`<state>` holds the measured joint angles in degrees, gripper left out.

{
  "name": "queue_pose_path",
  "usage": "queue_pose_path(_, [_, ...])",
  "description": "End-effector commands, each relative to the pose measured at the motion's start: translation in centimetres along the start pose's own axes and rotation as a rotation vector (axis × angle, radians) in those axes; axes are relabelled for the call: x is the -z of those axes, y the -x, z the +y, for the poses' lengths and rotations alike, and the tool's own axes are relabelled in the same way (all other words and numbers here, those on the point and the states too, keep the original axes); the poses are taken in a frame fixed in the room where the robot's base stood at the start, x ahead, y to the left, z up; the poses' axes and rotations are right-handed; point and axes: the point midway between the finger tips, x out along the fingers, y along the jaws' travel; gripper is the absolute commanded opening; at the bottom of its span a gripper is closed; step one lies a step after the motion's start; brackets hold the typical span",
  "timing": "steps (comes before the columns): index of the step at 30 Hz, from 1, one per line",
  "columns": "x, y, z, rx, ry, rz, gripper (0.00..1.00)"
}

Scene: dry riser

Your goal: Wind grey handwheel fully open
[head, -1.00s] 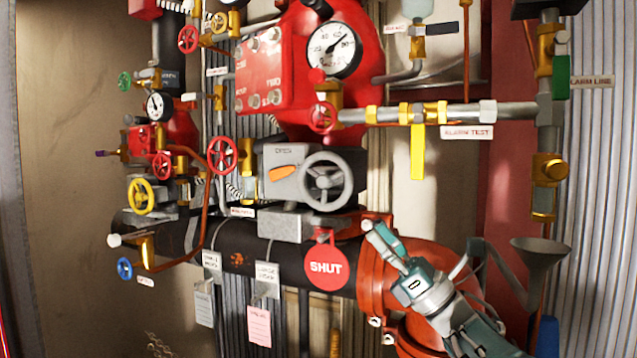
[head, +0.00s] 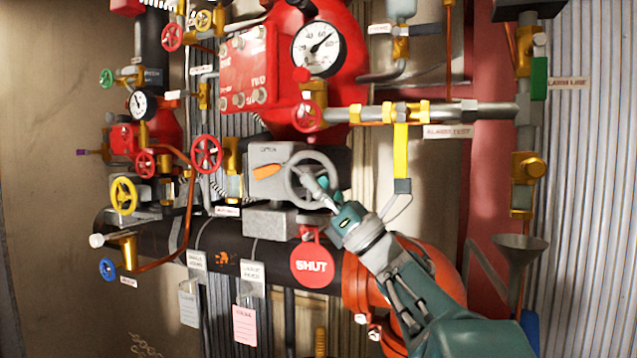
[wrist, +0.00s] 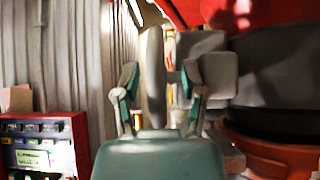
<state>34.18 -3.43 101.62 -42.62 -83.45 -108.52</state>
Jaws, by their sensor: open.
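The grey handwheel (head: 291,181) sits on the front of a grey gearbox (head: 263,188) with an orange pointer (head: 270,171) under an OPEN mark. My teal gripper (head: 323,187) is at the wheel's lower right and covers part of its rim and spokes. In the wrist view, the wheel's rim (wrist: 154,60) stands edge-on between the two spread fingers of my gripper (wrist: 157,90). A gap shows on both sides of the rim, so the fingers are open around it. Whether a finger touches the rim cannot be told.
A round red SHUT tag (head: 312,265) hangs just below the wheel by the black pipe (head: 225,243). A yellow lever (head: 401,152) hangs to the upper right. A red box with buttons (wrist: 42,145) stands at left in the wrist view.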

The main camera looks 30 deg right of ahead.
Motion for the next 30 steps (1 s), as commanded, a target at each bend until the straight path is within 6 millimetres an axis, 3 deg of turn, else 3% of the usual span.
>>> queue_pose_path(2, [0.00, 0.01, 0.00, 0.000, 0.000, 0.000, 0.54])
queue_pose_path(3, [0.00, 0.02, 0.01, 0.000, 0.000, 0.000, 0.50])
queue_pose_path(6, [0.00, 0.03, 0.01, 0.000, 0.000, 0.000, 0.05])
queue_pose_path(7, [0.00, 0.03, 0.01, 0.000, 0.000, 0.000, 0.00])
queue_pose_path(17, [-0.16, -0.03, 0.04, -0.003, 0.001, 0.025, 0.00])
queue_pose_path(30, [-0.60, -0.49, 0.08, -0.004, 0.005, 0.338, 0.00])
